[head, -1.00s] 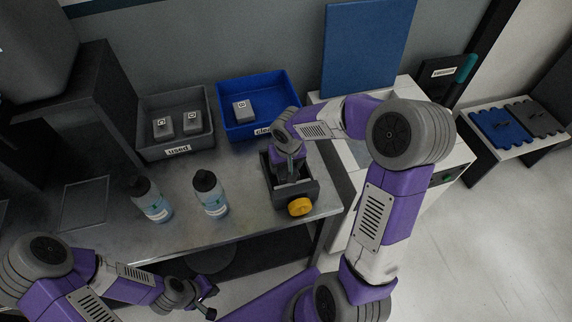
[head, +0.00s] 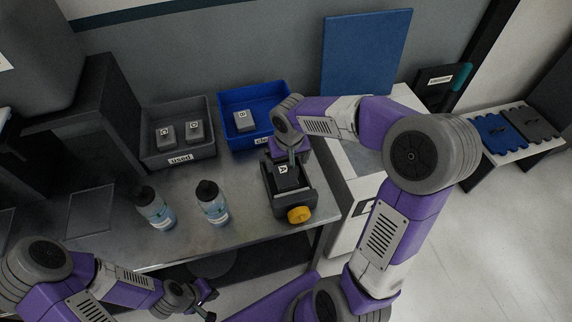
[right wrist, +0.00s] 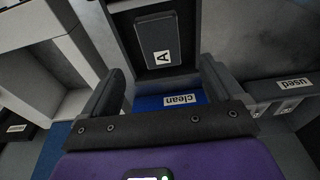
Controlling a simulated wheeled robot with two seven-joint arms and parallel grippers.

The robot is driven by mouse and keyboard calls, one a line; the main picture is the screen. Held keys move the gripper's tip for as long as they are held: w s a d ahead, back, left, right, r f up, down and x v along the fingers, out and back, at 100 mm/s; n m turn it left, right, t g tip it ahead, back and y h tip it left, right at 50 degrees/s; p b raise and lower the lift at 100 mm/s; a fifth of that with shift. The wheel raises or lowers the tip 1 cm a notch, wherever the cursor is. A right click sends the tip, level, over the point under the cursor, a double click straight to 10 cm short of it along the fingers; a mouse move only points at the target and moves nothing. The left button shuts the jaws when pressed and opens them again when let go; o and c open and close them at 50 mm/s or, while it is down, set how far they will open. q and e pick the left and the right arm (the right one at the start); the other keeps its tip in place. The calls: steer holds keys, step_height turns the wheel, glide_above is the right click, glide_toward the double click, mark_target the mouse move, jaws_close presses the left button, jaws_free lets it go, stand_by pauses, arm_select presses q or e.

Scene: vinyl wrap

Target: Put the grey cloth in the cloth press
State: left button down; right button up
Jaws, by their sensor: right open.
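The cloth press (head: 293,207) is a dark open-topped box with a yellow knob, near the table's front right corner. A grey folded piece marked A (head: 287,177), which looks like the grey cloth, lies in it. It also shows in the right wrist view (right wrist: 160,45), just beyond my fingertips. My right gripper (head: 288,156) is above the back of the press. Its fingers (right wrist: 160,82) are apart with nothing between them. My left gripper (head: 209,300) hangs in front of the table's front edge, its fingers apart and empty.
A grey bin marked "used" (head: 180,158) holds two grey pieces. A blue bin marked "clean" (head: 264,140) beside it holds one marked B. Two bottles (head: 154,208) (head: 212,203) stand left of the press. A low stand at right bears blue and grey panels (head: 500,133).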

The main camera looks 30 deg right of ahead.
steer(key=shift+s+a+r+p, duration=0.1)
steer(key=shift+s+r+p, duration=0.05)
steer(key=shift+r, duration=0.65)
steer(key=shift+s+r+p, duration=0.1)
steer(key=shift+r+p, duration=0.05)
steer(key=shift+r, duration=0.6)
